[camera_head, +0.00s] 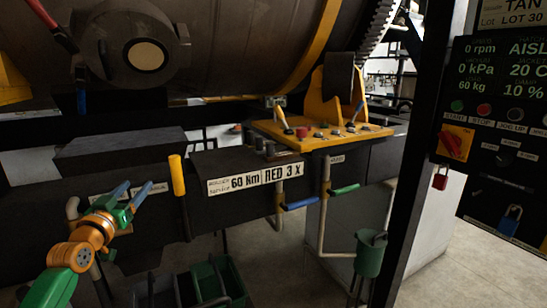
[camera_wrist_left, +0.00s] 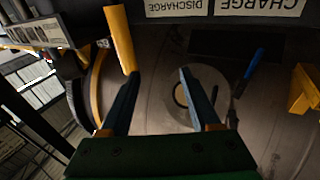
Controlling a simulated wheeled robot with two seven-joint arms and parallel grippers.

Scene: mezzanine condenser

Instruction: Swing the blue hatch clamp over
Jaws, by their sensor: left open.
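A blue handle (camera_head: 82,102), which looks like the hatch clamp, hangs at the left of the round hatch (camera_head: 141,53) on the big brown drum. In the left wrist view, which is turned over, a blue handle (camera_wrist_left: 254,63) shows to the right of the round hatch (camera_wrist_left: 205,98). My left gripper (camera_head: 139,183) is open and empty, below the hatch and in front of the dark front panel, apart from the blue handle. Its two fingers (camera_wrist_left: 159,73) stand apart in the left wrist view. My right gripper is not in view.
A yellow upright post (camera_head: 177,175) stands just right of my left gripper. A yellow control console (camera_head: 320,133) with levers is at the centre right. Blue (camera_head: 300,203) and green (camera_head: 345,189) pipe handles sit below it. A dark post (camera_head: 412,150) rises at the right.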

